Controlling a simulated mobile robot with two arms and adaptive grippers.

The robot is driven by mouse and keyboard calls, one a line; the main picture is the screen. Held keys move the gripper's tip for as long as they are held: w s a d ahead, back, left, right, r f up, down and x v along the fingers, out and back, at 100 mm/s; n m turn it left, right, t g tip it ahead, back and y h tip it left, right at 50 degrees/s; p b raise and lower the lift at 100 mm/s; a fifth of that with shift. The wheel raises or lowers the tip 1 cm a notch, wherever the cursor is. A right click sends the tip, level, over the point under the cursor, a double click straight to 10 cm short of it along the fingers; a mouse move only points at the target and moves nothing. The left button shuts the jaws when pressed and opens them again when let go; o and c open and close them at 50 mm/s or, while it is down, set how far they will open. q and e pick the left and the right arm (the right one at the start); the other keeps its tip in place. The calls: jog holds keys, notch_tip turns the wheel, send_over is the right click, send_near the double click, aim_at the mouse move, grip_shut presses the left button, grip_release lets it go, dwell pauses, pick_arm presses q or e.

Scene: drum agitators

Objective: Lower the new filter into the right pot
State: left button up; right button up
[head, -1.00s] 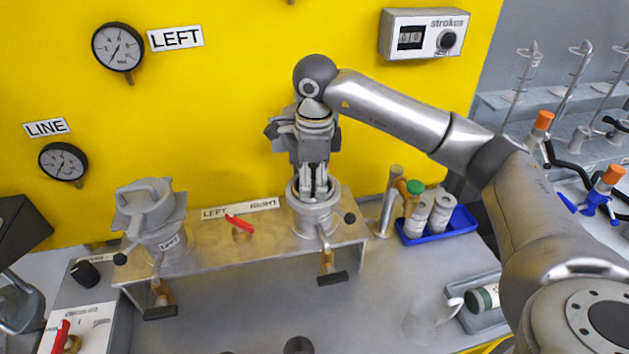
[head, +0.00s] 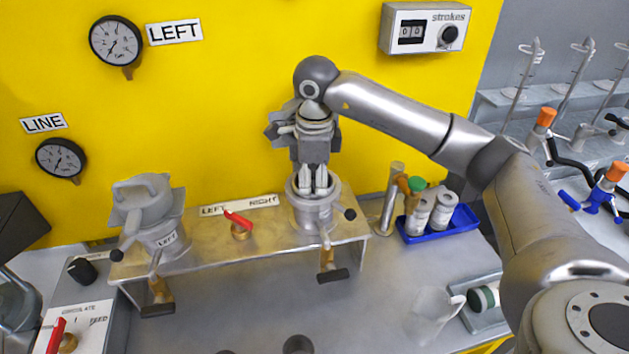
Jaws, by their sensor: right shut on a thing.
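The right pot (head: 316,215) is a grey metal cup with an open top, standing at the right end of the raised metal bench. My right gripper (head: 314,190) points straight down, with its pale fingertips at the pot's mouth. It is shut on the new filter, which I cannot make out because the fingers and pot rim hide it. How deep the filter sits cannot be told. My left gripper is not in view.
The left pot (head: 160,236) has its lid on. A red-handled valve (head: 238,219) sits between the pots. A blue tray (head: 462,221) with white cylinders stands to the right, beside an upright pipe (head: 389,205). A clear beaker (head: 430,312) stands at front right.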

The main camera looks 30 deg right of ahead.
aim_at(311, 167)
jog(key=f, duration=0.1)
jog(key=s+f, duration=0.1)
jog(key=f, duration=0.1)
jog(key=shift+s+a+f+g, duration=0.15)
jog(key=shift+s+a+g, duration=0.1)
jog(key=shift+g, duration=0.15)
jog(key=o, duration=1.3)
jog(key=shift+d, duration=0.1)
jog(key=shift+o, duration=1.2)
jog(key=shift+s, duration=0.15)
jog(key=r, duration=0.2)
jog(key=w+r, duration=0.1)
jog(key=r, duration=0.3)
jog(key=shift+w+d+r, duration=0.1)
jog(key=shift+w+r, duration=0.2)
jog(key=shift+w, duration=0.1)
jog(key=shift+t, duration=0.3)
jog(key=r, duration=0.3)
jog(key=s+r, duration=0.1)
jog(key=r, duration=0.2)
jog(key=shift+s+r, duration=0.2)
jog(key=shift+r, duration=0.75)
